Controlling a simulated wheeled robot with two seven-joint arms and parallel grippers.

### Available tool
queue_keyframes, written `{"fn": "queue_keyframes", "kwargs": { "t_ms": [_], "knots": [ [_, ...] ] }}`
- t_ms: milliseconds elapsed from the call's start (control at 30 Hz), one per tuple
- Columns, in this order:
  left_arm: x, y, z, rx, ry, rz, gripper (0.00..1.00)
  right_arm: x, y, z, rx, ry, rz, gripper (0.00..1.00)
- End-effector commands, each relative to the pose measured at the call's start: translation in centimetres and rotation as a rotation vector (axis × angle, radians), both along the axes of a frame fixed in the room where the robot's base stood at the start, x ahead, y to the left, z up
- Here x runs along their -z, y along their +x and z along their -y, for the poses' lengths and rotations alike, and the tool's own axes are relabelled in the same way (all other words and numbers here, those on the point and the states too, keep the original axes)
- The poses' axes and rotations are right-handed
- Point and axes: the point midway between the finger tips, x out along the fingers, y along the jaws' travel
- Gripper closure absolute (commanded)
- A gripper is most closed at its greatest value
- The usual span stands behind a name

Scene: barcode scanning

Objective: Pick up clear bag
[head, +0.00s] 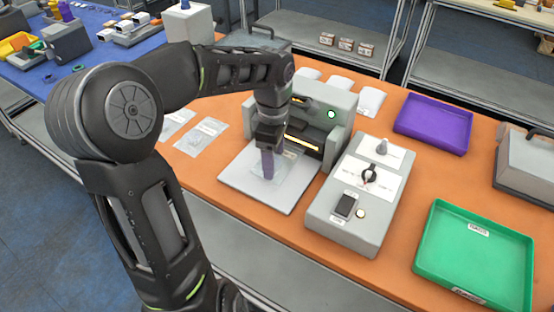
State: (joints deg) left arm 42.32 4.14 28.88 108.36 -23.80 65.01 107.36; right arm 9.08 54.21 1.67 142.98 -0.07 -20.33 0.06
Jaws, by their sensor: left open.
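A clear bag (293,163) lies on the white plate (240,188) in front of a grey boxy machine. My left gripper (267,172) points straight down over this plate, with its fingertips at or just above the bag. It is open; whether the fingers touch the bag cannot be told, and they hide part of it. Two more clear bags with white labels, one nearer (201,137) and one farther (176,122), lie flat on the orange table to the left of the plate. My right gripper does not show.
The grey machine (342,108) with a green light stands behind the plate. A grey control box (325,215) with a knob is close on the right. A purple tray (433,123) and a green tray (474,255) lie farther right. Orange table (405,180) shows bare between them.

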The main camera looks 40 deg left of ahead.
Motion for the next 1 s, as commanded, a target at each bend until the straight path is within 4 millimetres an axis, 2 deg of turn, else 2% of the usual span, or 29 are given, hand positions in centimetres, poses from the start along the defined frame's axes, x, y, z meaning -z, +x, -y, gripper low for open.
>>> {"fn": "queue_keyframes", "kwargs": {
  "t_ms": [233, 1000],
  "knots": [
    [-0.02, 0.0, -0.01, 0.0, 0.0, 0.0, 0.34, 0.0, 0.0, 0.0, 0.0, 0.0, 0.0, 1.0],
    [-0.03, 0.0, -0.01, 0.0, 0.0, 0.0, 0.97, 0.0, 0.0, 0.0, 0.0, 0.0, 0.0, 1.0]
  ]
}}
